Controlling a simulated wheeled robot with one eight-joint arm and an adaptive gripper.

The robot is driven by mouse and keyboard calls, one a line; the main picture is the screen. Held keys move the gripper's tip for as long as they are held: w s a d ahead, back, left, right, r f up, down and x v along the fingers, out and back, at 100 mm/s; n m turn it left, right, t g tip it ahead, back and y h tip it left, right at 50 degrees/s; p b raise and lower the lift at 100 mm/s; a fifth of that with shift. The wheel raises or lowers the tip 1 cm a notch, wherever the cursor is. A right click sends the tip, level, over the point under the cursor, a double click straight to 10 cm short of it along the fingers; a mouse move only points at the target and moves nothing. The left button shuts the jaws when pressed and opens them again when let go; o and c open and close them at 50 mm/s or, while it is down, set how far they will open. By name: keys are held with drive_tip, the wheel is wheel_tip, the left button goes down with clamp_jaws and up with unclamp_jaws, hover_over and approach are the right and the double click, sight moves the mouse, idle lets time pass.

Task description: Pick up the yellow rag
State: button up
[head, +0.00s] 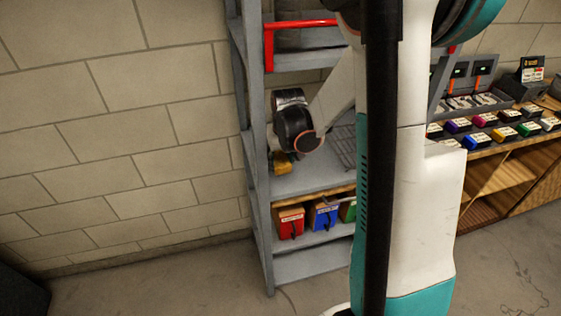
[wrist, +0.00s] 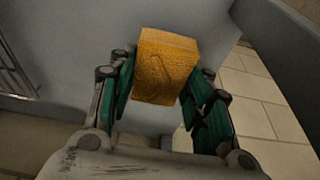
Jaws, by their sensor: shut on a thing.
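The yellow rag (wrist: 165,68) is a folded, block-like yellow bundle in the wrist view. It sits between the two green-padded fingers of my gripper (wrist: 160,92), which is shut on it. In the head view the rag (head: 282,166) shows as a small yellow patch below my dark wrist, at the left end of a grey shelf (head: 310,181). My gripper's fingers are mostly hidden there by the wrist. I cannot tell whether the rag still touches the shelf.
Grey rack uprights (head: 254,150) stand close to my wrist on the left. Red (head: 290,222) and blue (head: 325,216) boxes sit on the shelf below. A wooden bench (head: 510,185) with several small coloured items stands at right. A brick wall (head: 110,120) is behind.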

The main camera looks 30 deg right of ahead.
drive_tip(key=s+a+p, duration=0.1)
drive_tip(key=s+a, duration=0.1)
drive_tip(key=s, duration=0.6)
drive_tip(key=s+a+p, duration=0.1)
drive_tip(key=s+a, duration=0.2)
drive_tip(key=s, duration=0.6)
drive_tip(key=shift+s+p, duration=0.2)
drive_tip(key=shift+p, duration=0.1)
drive_tip(key=shift+r, duration=0.1)
